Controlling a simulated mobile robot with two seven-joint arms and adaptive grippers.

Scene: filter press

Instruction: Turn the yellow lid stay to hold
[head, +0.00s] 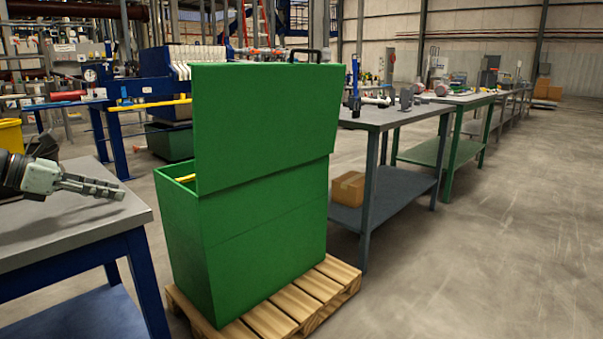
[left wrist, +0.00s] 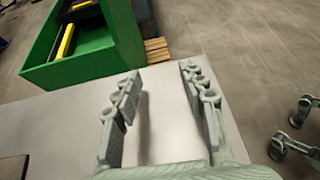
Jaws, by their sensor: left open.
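The green box (head: 262,240) stands on a wooden pallet with its green lid (head: 262,122) raised. A small piece of the yellow stay (head: 186,178) shows at the left opening, and the lid hides the rest. In the left wrist view a yellow bar (left wrist: 66,41) lies along the inside of the box, beside a dark part. My left gripper (head: 121,190) is open and empty over the grey table, left of the box and apart from it. Its fingers show spread in the left wrist view (left wrist: 160,76). My right gripper (left wrist: 285,126) shows partly at that view's right edge, fingers apart.
The grey table (head: 60,235) with blue legs is in front left of the box. The pallet (head: 300,307) sticks out at the box's base. A workbench (head: 392,116) with a cardboard box (head: 347,188) on its shelf stands right. The right floor is clear.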

